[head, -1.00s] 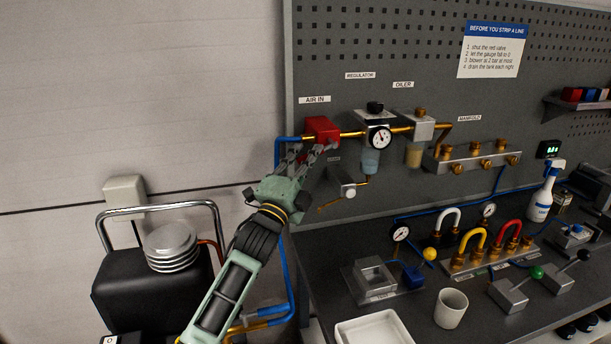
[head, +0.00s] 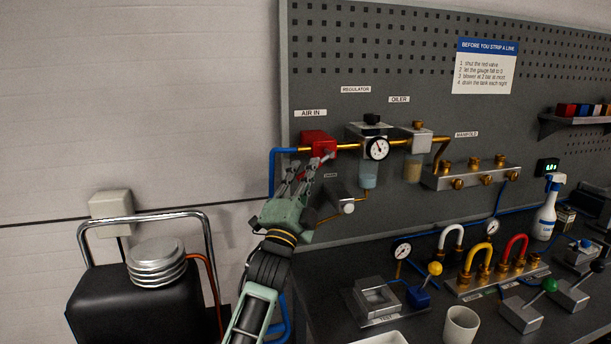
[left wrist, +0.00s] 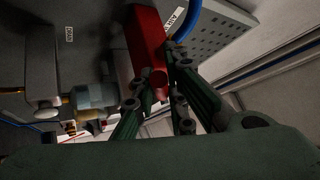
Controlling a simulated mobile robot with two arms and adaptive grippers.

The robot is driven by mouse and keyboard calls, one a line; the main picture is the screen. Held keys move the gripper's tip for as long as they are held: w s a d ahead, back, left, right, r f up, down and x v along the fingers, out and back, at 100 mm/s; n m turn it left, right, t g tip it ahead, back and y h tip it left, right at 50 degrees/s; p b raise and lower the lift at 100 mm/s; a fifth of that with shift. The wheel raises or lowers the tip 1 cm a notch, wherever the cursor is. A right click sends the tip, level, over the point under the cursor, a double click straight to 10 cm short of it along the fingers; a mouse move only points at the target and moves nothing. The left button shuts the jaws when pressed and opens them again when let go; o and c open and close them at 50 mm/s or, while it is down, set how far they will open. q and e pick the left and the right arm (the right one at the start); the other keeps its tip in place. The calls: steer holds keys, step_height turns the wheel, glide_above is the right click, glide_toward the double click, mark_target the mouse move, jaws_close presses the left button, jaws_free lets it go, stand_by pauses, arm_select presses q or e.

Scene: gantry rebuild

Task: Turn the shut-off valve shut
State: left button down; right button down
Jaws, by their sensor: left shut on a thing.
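The red shut-off valve (head: 317,139) sits on the brass line under the AIR IN label, at the left of the grey panel. Its red handle (left wrist: 146,38) fills the upper middle of the left wrist view, with its rounded end between my fingers. My left gripper (head: 318,165) reaches up from below and is shut on the handle. The fingers cover part of the valve in the head view, so the exact angle of the handle is hard to tell. My right gripper is not in view.
A regulator gauge (head: 377,147) and an oiler (head: 418,140) stand right of the valve. A drain block (head: 341,199) is close right of my gripper. A black tank cart (head: 140,305) is at lower left. The bench (head: 440,324) holds several fittings.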

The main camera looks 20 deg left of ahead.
arm_select(q)
steer(key=c, duration=2)
jaws_free()
steer(key=shift+f, duration=0.45)
steer(key=shift+o, duration=1.3)
steer(key=shift+r, duration=0.2)
steer(key=v, duration=1.2)
steer(key=shift+r, duration=0.1)
